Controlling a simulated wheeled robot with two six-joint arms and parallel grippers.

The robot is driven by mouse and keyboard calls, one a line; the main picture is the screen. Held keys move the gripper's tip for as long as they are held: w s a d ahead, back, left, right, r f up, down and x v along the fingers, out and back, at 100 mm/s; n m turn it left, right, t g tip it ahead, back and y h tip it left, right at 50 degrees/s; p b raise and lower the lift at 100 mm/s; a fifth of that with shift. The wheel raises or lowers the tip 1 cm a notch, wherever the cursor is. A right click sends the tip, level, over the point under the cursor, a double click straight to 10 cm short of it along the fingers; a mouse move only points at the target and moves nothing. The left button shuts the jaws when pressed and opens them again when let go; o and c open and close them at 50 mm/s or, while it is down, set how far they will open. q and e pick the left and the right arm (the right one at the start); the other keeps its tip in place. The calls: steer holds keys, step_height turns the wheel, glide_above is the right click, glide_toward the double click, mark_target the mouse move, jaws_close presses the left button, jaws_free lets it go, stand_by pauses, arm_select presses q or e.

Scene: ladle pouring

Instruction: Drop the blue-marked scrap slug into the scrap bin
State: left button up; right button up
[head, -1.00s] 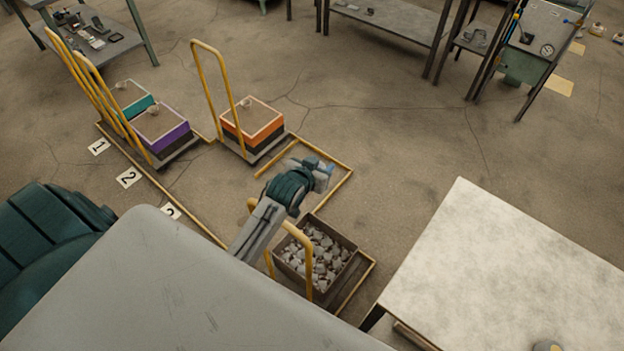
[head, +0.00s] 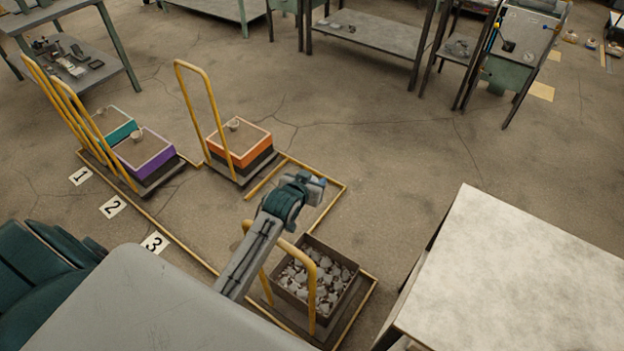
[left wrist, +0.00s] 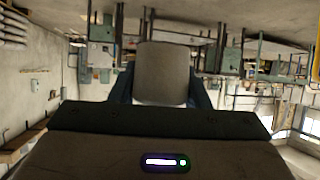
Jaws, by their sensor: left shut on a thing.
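My left gripper (head: 314,186) is at the end of my arm in the middle of the head view, above the floor just behind the scrap bin. In the left wrist view it is shut on a plain grey cylinder, the scrap slug (left wrist: 163,73), held between the two fingers. No blue mark shows on the side I see. The scrap bin (head: 338,254) is a dark open box full of grey scrap pieces, on a low cart with a yellow handle. The gripper is not over the bin's opening in the picture. My right gripper is not in view.
Carts carry an orange-banded box (head: 241,157), a purple-banded box (head: 150,162) and a teal-banded box (head: 112,132) at the left. Floor plates 1, 2 and 3 (head: 155,243) lie beside a yellow floor rail. A pale table (head: 515,270) stands at right.

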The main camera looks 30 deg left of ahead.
arm_select(q)
steer(key=o, duration=1.2)
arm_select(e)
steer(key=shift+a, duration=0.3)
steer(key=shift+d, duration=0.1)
arm_select(q)
steer(key=shift+s+r, duration=0.2)
steer(key=shift+s, duration=0.35)
steer(key=b+v, duration=0.1)
steer(key=v, duration=0.8)
steer(key=shift+s+r, duration=0.2)
steer(key=shift+s, duration=0.05)
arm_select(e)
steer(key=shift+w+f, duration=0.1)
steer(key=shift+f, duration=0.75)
arm_select(q)
steer(key=shift+d, duration=0.1)
